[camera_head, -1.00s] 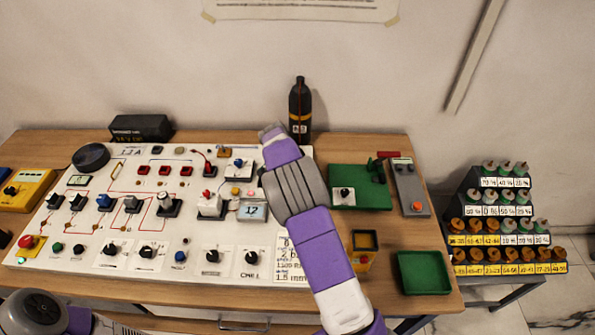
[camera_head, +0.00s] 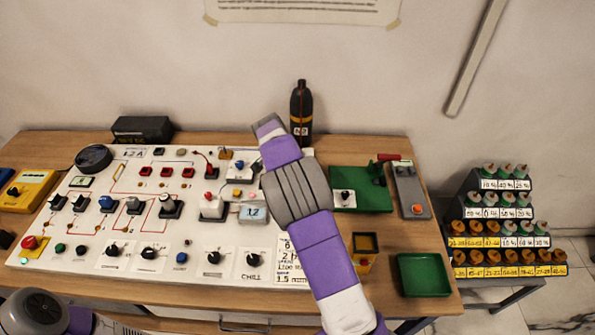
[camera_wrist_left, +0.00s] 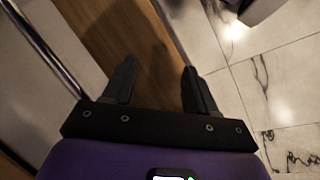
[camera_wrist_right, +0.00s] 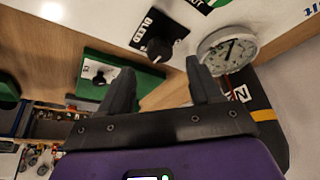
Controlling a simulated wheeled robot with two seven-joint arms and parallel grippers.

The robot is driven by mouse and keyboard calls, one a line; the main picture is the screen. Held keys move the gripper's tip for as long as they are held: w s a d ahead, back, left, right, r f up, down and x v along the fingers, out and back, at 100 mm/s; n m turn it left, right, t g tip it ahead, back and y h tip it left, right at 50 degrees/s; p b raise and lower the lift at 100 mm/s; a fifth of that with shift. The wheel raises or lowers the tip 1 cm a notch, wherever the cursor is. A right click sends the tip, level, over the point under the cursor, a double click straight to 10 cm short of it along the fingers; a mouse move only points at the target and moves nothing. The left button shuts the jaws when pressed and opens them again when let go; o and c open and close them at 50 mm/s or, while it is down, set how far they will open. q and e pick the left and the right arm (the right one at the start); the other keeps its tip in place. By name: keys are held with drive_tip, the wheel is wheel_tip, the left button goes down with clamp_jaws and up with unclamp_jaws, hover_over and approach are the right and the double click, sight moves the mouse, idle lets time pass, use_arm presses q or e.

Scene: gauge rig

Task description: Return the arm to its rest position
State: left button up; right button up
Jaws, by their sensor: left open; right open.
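My right arm (camera_head: 297,195) reaches from the bottom of the head view up over the right part of the white panel (camera_head: 200,240). Its fingers are hidden in that view. In the right wrist view my right gripper (camera_wrist_right: 160,78) is open with nothing between its fingers. Past its fingertips are a black knob (camera_wrist_right: 158,50) labelled BLEED and a round gauge (camera_wrist_right: 228,54). In the left wrist view my left gripper (camera_wrist_left: 158,82) is open and empty, low by a wooden surface and the marble floor. Part of my left arm (camera_head: 35,312) shows at the head view's lower left corner.
A dark bottle (camera_head: 301,112) stands behind my right arm. To the arm's right are a green board (camera_head: 365,198), a grey box (camera_head: 411,190), a yellow container (camera_head: 365,262) and a green tray (camera_head: 423,275). A stepped rack (camera_head: 505,225) of capped bottles stands further right.

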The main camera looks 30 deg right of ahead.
drive_tip(key=v, duration=0.2)
drive_tip(key=shift+a+r, duration=0.1)
drive_tip(key=shift+r, duration=0.2)
